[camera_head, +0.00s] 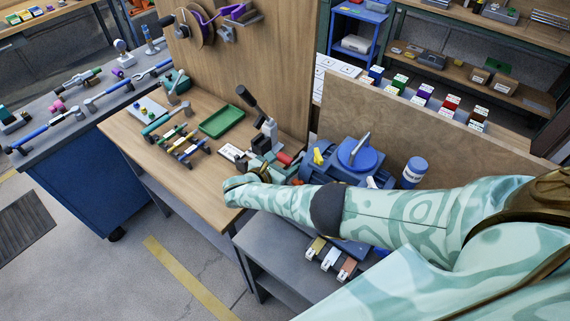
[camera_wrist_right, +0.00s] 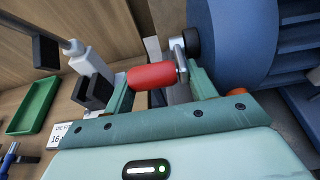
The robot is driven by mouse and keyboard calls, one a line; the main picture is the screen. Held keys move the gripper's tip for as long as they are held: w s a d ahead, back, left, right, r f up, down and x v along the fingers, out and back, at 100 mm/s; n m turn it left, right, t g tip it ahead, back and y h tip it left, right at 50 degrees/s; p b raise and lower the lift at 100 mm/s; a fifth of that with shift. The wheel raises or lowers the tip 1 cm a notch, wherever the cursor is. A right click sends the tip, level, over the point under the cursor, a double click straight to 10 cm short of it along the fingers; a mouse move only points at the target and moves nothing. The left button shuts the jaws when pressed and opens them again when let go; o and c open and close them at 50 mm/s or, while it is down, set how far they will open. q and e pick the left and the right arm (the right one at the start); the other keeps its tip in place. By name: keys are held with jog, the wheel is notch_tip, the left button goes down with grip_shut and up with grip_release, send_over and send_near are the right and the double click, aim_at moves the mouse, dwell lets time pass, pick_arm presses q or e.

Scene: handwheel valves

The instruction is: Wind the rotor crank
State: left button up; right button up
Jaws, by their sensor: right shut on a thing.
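The rotor crank has a red cylindrical handle (camera_head: 284,158), which also shows in the right wrist view (camera_wrist_right: 152,76). A short metal crank arm (camera_wrist_right: 181,58) joins it to a dark hub beside a large blue round housing (camera_wrist_right: 235,40). In the head view the blue machine has a round blue top (camera_head: 357,154). My right gripper (camera_head: 270,165) is at the handle, left of the machine. In the wrist view its green fingers (camera_wrist_right: 160,85) stand on either side of the red handle, shut on it. My left gripper is not in view.
A wooden bench holds a green tray (camera_head: 222,121), several hand tools (camera_head: 180,142) and an upright black-handled lever device (camera_head: 258,115) close to the gripper. A blue cylinder (camera_head: 414,172) stands right of the machine. A wooden panel (camera_head: 400,130) rises behind it.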

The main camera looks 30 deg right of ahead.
notch_tip(320, 180, down, 2)
jog(key=t+h+b, duration=0.1)
jog(key=h+b, duration=0.1)
jog(key=b, duration=0.2)
jog(key=shift+f, duration=0.1)
jog(key=shift+d+t+h+b, duration=0.1)
jog(key=shift+t+h+b, duration=0.2)
jog(key=shift+h+b, duration=0.55)
jog(key=o, duration=0.7)
